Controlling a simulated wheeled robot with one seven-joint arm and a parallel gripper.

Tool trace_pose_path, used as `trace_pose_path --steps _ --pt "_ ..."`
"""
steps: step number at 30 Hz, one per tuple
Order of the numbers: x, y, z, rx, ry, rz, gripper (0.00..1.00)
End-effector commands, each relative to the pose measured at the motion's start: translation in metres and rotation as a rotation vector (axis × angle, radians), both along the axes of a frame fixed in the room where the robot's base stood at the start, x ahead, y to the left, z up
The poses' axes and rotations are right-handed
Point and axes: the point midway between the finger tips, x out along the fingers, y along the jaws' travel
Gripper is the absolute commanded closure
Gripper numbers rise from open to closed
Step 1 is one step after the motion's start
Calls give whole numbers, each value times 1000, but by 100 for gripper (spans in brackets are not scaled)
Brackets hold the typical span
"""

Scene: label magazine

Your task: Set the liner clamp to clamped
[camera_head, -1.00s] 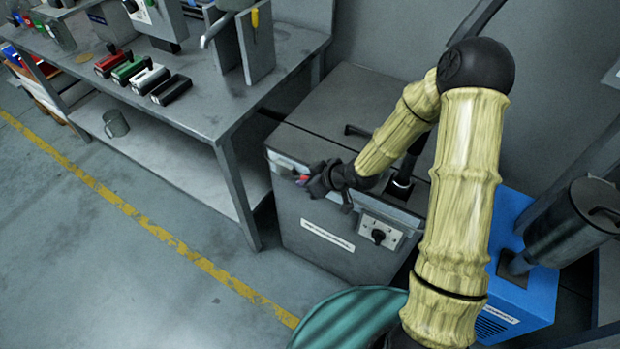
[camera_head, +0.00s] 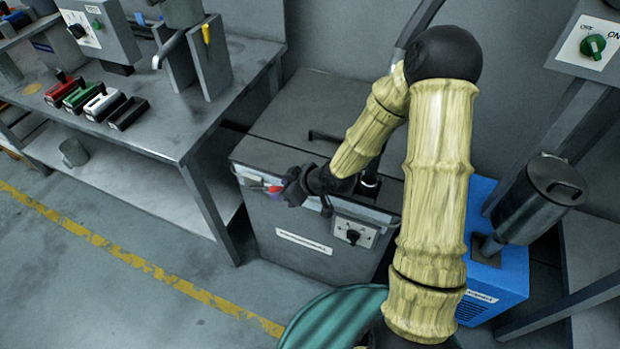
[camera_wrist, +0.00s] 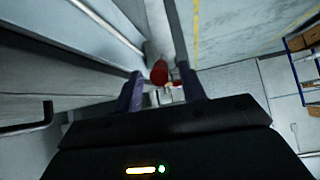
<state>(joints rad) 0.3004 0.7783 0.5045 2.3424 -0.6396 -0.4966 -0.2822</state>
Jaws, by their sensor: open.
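A red-tipped part (camera_head: 273,189), which looks like the handle of the liner clamp, sits at the top front edge of a grey cabinet (camera_head: 283,215). My gripper (camera_head: 283,188) is right beside it, on its right in the head view. In the wrist view the red handle (camera_wrist: 159,72) shows just beyond and between the fingertips of my open gripper (camera_wrist: 162,86). I cannot tell whether the fingers touch it. The clamp's body is small and partly hidden, and its setting cannot be read.
A black knob on a plate (camera_head: 353,235) is on the cabinet's front, right of my gripper. A black bar handle (camera_head: 325,136) is on its lid. A workbench (camera_head: 165,140) stands left, a blue box (camera_head: 490,265) right. Floor at front left is clear.

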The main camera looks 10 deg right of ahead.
Motion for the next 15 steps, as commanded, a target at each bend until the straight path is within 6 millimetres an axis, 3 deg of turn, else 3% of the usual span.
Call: trace_pose_path --steps 3,15 --pt "-9 -18 21 -2 -1 -8 59" --pt "-40 -58 73 -2 0 -3 59"
